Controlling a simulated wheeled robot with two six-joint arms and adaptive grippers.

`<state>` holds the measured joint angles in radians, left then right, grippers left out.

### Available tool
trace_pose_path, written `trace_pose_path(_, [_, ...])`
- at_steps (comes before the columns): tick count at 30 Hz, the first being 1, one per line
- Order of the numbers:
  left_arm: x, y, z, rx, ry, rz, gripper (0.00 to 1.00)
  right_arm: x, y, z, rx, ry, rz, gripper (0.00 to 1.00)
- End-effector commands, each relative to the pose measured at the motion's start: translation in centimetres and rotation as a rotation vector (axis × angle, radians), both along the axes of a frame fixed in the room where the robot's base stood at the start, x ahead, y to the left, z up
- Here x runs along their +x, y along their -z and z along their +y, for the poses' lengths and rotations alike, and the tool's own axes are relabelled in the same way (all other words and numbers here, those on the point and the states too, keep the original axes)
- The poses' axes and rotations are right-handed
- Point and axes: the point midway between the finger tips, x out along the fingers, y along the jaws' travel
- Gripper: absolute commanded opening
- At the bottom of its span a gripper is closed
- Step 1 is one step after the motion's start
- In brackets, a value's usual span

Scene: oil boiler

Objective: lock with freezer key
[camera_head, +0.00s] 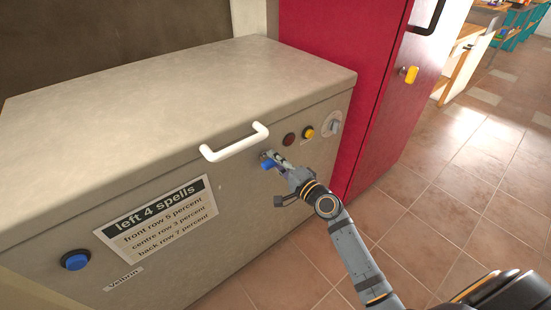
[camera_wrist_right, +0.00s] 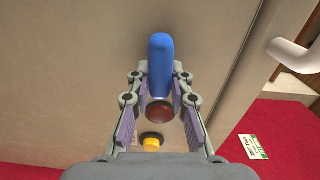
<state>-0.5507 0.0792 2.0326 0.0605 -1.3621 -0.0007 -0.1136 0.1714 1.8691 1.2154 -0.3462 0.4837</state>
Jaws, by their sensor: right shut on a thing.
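The freezer (camera_head: 150,110) is a long beige chest with its lid down and a white handle (camera_head: 235,142) at the front. The blue freezer key (camera_head: 267,165) is at the front panel below the right end of the handle; whether it is seated in a lock is hidden. My right gripper (camera_head: 270,158) is shut on the key. In the right wrist view the key (camera_wrist_right: 161,68) stands between the fingertips (camera_wrist_right: 161,75), its blue head pointing up the picture. My left gripper is not in view.
Beside the key, the panel has a dark red lamp (camera_head: 289,139), a yellow button (camera_head: 309,132) and a grey dial (camera_head: 335,123). A blue knob (camera_head: 75,260) and a printed sign (camera_head: 160,217) are at left. A red cabinet (camera_head: 335,60) with a yellow key (camera_head: 409,75) adjoins. Tiled floor (camera_head: 450,200) is clear.

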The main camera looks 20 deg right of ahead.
Motion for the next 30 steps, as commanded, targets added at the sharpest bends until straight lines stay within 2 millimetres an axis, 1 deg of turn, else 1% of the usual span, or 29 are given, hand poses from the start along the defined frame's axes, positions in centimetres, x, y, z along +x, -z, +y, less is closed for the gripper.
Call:
trace_pose_path(9, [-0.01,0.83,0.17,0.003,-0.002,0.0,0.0,-0.03,0.26,-0.01,0.074,0.0,0.03,0.0])
trace_pose_path(23, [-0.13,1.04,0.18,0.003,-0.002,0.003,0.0,-0.03,0.3,0.0,0.084,0.0,0.034,0.0])
trace_pose_path(24, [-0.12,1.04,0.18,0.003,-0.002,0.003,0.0,-0.03,0.3,0.0,0.084,0.0,0.034,0.25])
trace_pose_path(28, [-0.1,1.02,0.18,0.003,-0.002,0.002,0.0,-0.02,0.26,0.0,0.083,0.0,0.032,0.43])
trace_pose_path(30, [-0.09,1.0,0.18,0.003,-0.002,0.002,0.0,-0.02,0.23,0.0,0.083,0.0,0.032,0.43])
